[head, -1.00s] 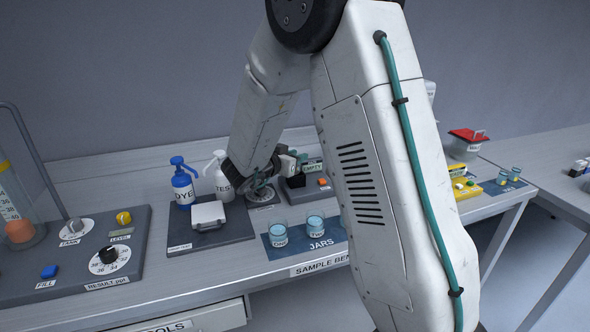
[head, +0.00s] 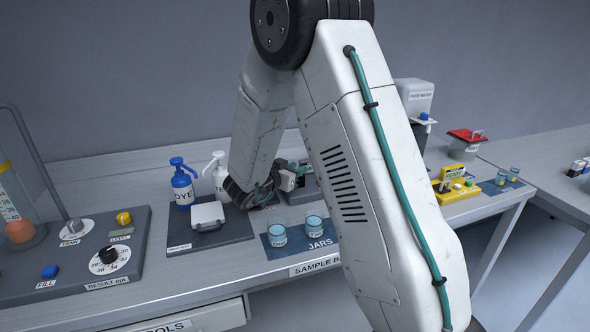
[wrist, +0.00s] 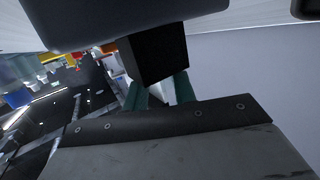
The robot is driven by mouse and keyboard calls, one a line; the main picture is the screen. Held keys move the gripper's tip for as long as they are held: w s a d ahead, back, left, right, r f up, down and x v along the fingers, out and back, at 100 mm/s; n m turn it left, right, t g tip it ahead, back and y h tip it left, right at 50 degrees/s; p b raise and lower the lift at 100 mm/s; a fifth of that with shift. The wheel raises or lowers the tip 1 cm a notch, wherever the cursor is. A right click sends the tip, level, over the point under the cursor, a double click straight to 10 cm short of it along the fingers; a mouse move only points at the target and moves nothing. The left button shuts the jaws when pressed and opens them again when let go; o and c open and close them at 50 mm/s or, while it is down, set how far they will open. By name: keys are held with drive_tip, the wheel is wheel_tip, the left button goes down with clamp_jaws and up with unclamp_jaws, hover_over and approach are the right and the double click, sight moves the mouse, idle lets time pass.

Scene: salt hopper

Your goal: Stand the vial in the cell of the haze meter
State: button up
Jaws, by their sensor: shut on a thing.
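My gripper (head: 296,172) is over the back of the sample bench, partly behind my own arm. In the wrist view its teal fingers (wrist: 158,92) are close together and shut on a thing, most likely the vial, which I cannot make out. A black block (wrist: 155,55) stands right at the fingertips in the wrist view; I cannot tell whether they touch. The low grey unit by my gripper, probably the haze meter (head: 296,194), is mostly covered by my gripper and arm. Its cell is hidden, so I cannot see whether the vial is inside.
Blue dye bottle (head: 183,184) and white pump bottle (head: 217,168) stand left of my gripper. A white-lidded unit (head: 207,214) is in front of them. Jars (head: 277,235) stand on a blue mat (head: 330,246) at the front edge. A yellow device (head: 457,188) is to the right.

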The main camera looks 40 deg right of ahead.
drive_tip(key=o, duration=1)
drive_tip(key=shift+s+f, duration=0.2)
drive_tip(key=shift+f, duration=0.5)
drive_tip(key=shift+r, duration=0.35)
drive_tip(key=shift+a+r, duration=0.25)
drive_tip(key=v, duration=1.1)
drive_tip(key=shift+a+r, duration=0.2)
drive_tip(key=shift+r, duration=0.15)
